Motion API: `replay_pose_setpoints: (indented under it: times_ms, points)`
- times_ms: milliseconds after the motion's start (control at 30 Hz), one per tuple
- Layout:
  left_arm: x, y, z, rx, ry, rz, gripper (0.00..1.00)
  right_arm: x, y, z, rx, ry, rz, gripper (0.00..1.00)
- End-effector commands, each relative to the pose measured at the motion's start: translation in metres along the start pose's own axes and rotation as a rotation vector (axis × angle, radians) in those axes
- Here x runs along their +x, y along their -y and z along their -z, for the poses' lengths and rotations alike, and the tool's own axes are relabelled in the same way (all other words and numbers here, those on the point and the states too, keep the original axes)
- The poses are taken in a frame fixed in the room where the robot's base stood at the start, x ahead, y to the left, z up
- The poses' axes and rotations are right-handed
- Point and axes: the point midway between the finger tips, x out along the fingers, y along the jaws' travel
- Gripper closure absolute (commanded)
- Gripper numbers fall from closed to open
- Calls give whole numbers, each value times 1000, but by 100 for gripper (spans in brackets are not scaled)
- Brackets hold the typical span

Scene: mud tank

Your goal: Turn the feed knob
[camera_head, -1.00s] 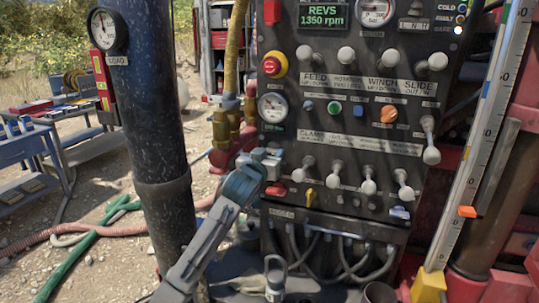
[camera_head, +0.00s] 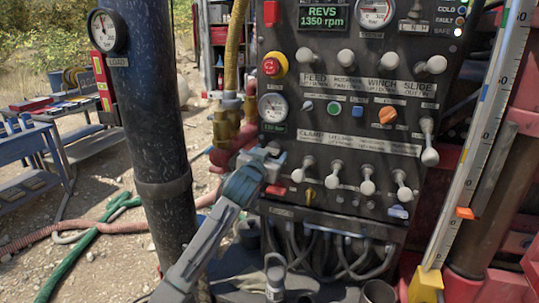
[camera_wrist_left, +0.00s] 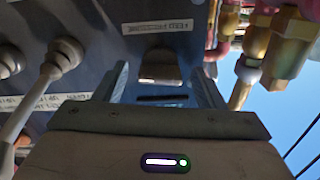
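The feed knob (camera_wrist_left: 160,68) is a small grey block-shaped knob under a label that reads "FEED PRESSURE". In the left wrist view it lies between the two fingers of my left gripper (camera_wrist_left: 160,88), with a gap on each side. The fingers are open and point at the panel. In the head view my left gripper (camera_head: 266,160) is at the left edge of the dark control panel (camera_head: 340,130), just below the round gauge. There it covers the feed knob. My right gripper is not in view.
Several white-knobbed levers (camera_head: 308,170) stand out from the panel to the right of my left gripper. A red valve and brass hose fittings (camera_head: 228,125) are close on its left. A thick dark post (camera_head: 160,150) stands farther left.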

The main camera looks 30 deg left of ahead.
Motion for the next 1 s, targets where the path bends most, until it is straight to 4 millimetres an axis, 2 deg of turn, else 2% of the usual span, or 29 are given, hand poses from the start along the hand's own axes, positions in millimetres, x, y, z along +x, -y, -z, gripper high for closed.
replay_pose_setpoints:
  times_ms: [200,333,700,833,1000]
  points:
    - [-1,0,0,0,0,0,36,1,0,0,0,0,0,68]
    - [-10,0,-2,1,-2,0,36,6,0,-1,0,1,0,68]
    - [-80,-1,-4,3,-2,-2,36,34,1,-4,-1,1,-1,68]
    - [-98,0,-2,2,-1,-1,36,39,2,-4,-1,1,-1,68]
    - [-108,0,-1,0,0,-1,36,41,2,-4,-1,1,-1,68]
